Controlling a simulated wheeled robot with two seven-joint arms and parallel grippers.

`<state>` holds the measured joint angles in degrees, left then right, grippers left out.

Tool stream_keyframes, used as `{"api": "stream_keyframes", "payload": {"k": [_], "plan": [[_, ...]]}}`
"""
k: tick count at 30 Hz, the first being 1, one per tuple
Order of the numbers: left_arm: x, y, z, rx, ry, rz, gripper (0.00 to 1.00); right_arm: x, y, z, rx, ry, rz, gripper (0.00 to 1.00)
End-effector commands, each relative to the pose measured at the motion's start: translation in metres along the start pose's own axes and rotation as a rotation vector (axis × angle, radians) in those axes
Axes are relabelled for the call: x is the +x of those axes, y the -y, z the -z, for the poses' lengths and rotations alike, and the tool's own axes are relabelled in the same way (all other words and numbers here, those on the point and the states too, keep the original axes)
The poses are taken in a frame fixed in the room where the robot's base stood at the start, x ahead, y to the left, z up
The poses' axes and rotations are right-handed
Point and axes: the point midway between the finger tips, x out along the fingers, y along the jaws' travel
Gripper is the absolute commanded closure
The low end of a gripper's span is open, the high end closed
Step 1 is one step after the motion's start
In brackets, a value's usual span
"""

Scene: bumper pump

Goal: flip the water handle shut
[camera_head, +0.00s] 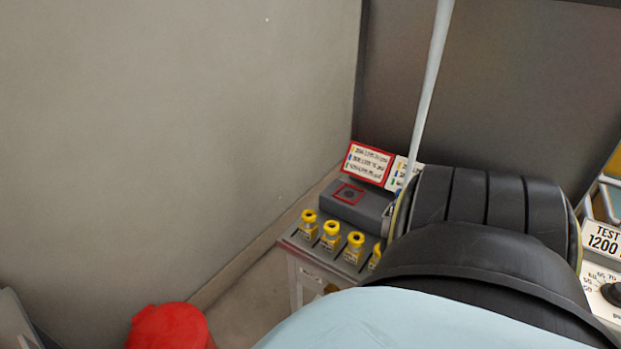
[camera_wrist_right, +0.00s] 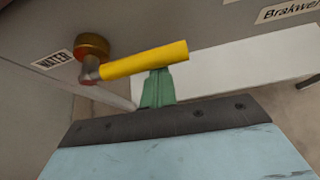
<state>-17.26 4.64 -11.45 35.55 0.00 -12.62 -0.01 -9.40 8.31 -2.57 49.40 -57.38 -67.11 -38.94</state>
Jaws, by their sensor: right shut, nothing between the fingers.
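In the right wrist view, the yellow water handle (camera_wrist_right: 145,60) sticks out to the right and slightly up from a brass valve fitting (camera_wrist_right: 92,50) on a grey panel. A "WATER" label (camera_wrist_right: 52,60) is just left of the fitting. My right gripper (camera_wrist_right: 158,88) shows as green fingers shut together with nothing between them. The handle's middle covers the fingertips, so the fingers lie behind or just under it; I cannot tell if they touch. The handle and right gripper do not show in the head view. My left gripper is not in view.
In the head view, a small bench (camera_head: 308,258) holds several yellow bottles (camera_head: 331,236) and a grey box (camera_head: 352,205), with signs (camera_head: 367,163) behind. A red round object (camera_head: 170,327) is at lower left. My arm blocks the lower right. A white surface (camera_wrist_right: 225,75) lies behind the handle.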

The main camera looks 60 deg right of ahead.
Motion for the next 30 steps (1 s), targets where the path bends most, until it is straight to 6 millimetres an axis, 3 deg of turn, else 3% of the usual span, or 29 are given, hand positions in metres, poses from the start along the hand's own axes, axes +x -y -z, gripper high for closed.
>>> {"api": "stream_keyframes", "payload": {"k": [16, 26, 30], "plan": [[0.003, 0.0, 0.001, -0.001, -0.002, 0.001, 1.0, 0.001, -0.001, 0.002, 0.002, 0.0, -0.002, 1.0], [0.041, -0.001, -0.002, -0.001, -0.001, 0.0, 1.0, 0.017, 0.005, 0.042, 0.003, -0.001, 0.002, 1.0], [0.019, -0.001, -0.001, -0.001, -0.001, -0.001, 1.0, -0.023, 0.003, 0.035, 0.004, -0.004, 0.001, 1.0]]}}
